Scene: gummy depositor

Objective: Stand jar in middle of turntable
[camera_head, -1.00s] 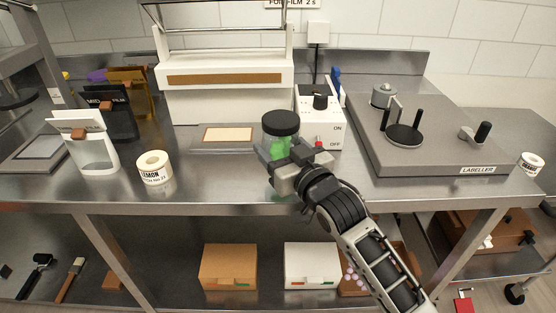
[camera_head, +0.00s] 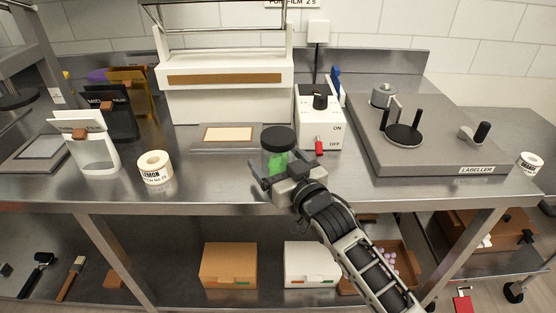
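The jar (camera_head: 277,142), clear with a black lid and green contents, appears upright at the front middle of the counter. Its lower part is hidden behind my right gripper (camera_head: 286,160). That gripper comes in from the lower right, with its fingers spread on either side of the jar, seemingly not closed on it. Whether the jar's base rests on the counter is hidden. The turntable (camera_head: 403,136) is a black disc on the grey labeller (camera_head: 440,155) to the right; nothing stands on its disc. My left gripper is not in view.
A white switch box (camera_head: 319,128) with a red switch stands behind right of the jar. A tan-topped plate (camera_head: 228,135) lies behind left. A lemon label roll (camera_head: 154,168) and film holders (camera_head: 92,145) stand left. Upright posts and a crank knob (camera_head: 482,132) flank the turntable.

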